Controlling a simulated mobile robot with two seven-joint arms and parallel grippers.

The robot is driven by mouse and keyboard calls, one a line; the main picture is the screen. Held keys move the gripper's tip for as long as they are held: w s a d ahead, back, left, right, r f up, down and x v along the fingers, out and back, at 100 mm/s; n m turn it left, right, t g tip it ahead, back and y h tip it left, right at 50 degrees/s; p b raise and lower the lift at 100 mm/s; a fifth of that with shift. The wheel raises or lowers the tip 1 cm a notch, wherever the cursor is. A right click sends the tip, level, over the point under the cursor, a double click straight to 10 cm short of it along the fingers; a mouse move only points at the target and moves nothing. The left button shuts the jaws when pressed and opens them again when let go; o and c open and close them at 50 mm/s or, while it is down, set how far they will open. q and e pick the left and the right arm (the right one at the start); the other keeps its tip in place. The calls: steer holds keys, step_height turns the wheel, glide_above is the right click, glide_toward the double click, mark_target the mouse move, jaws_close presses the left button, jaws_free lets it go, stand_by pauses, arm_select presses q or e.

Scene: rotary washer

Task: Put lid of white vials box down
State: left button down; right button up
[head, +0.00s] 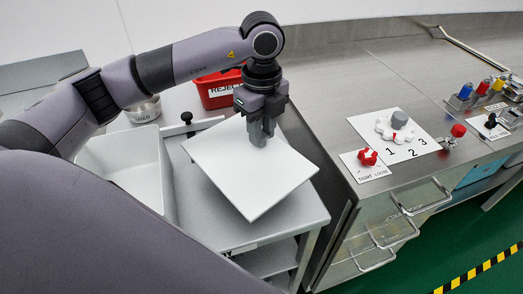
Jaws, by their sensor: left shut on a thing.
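The white lid (241,173) is a flat square board. It hangs, turned at an angle, over the grey side table (293,216). My left gripper (259,138) points down at the lid's upper right part and is shut on it. The fingers cover the place where they hold it. The open white box (127,160) stands to the left of the lid, partly behind my arm. Its inside looks empty where I can see it. I cannot tell whether the lid touches the table. My right gripper is not in view.
A red bin labelled REJECT (218,90) and a metal bowl (143,110) stand behind the lid. A black knob (187,118) is near the box. On the right is a steel worktop (365,82) with a red knob (367,156) and a grey-white dial (398,125).

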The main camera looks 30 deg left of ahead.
mark_target(262, 149)
arm_select(q)
steer(key=shift+f, duration=3.15)
steer(key=shift+f, duration=0.2)
steer(key=c, duration=0.9)
jaws_free()
steer(key=shift+r, duration=0.1)
steer(key=shift+r, duration=0.1)
step_height(262, 149, up, 12)
steer(key=shift+r, duration=0.1)
